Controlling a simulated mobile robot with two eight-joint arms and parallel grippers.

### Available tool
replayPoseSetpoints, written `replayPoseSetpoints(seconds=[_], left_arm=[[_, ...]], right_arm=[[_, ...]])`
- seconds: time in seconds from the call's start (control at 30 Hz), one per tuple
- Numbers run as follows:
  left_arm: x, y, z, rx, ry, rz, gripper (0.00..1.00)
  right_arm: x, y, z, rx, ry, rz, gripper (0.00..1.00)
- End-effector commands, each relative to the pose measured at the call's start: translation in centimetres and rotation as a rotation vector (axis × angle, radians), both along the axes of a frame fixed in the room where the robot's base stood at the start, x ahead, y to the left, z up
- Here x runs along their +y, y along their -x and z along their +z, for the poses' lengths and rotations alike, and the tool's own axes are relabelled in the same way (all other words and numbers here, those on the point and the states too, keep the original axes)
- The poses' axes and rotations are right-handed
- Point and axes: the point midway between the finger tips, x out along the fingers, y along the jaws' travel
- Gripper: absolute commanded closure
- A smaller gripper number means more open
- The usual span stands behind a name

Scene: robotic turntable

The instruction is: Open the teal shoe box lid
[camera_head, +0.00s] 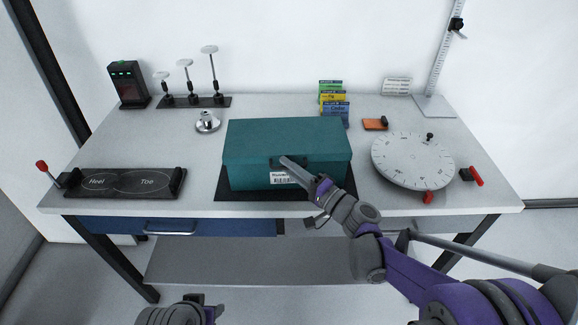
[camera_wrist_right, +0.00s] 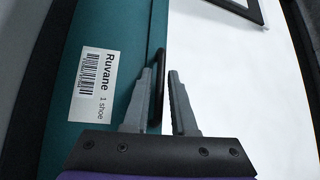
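The teal shoe box (camera_head: 250,172) stands on a black mat at the middle of the table. Its teal lid (camera_head: 285,133) is closed. A white "Ruvane" label is on the front, also plain in the right wrist view (camera_wrist_right: 95,75). A black pull (camera_wrist_right: 158,60) sits at the lid's front edge. My right gripper (camera_head: 284,160) is at the box front near this pull. In the right wrist view its two fingers (camera_wrist_right: 167,75) stand apart with a narrow gap, the left one beside the pull. Contact is unclear. My left gripper (camera_head: 205,308) shows only partly at the bottom edge.
A white round turntable (camera_head: 412,160) stands right of the box. Small coloured boxes (camera_head: 333,100) stand behind it. A Heel/Toe board (camera_head: 125,183) lies at left, with a metal piece (camera_head: 207,122) and stands (camera_head: 192,98) farther back. The table is clear between board and mat.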

Motion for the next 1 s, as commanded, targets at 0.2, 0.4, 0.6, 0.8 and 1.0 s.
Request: replayPoseSetpoints(seconds=[0.2,0.4,0.6,0.8,1.0], left_arm=[[0.0,0.0,0.0,0.0,0.0,0.0,0.5],[0.0,0.0,0.0,0.0,0.0,0.0,0.5],[0.0,0.0,0.0,0.0,0.0,0.0,0.5],[0.0,0.0,0.0,0.0,0.0,0.0,0.5],[0.0,0.0,0.0,0.0,0.0,0.0,0.5]], right_arm=[[0.11,-0.1,0.01,0.0,0.0,0.0,0.75],[0.1,-0.09,0.01,0.0,0.0,0.0,1.0],[0.1,-0.07,0.01,0.0,0.0,0.0,1.0],[0.09,-0.07,0.01,0.0,0.0,0.0,1.0],[0.09,-0.07,0.01,0.0,0.0,0.0,1.0]])
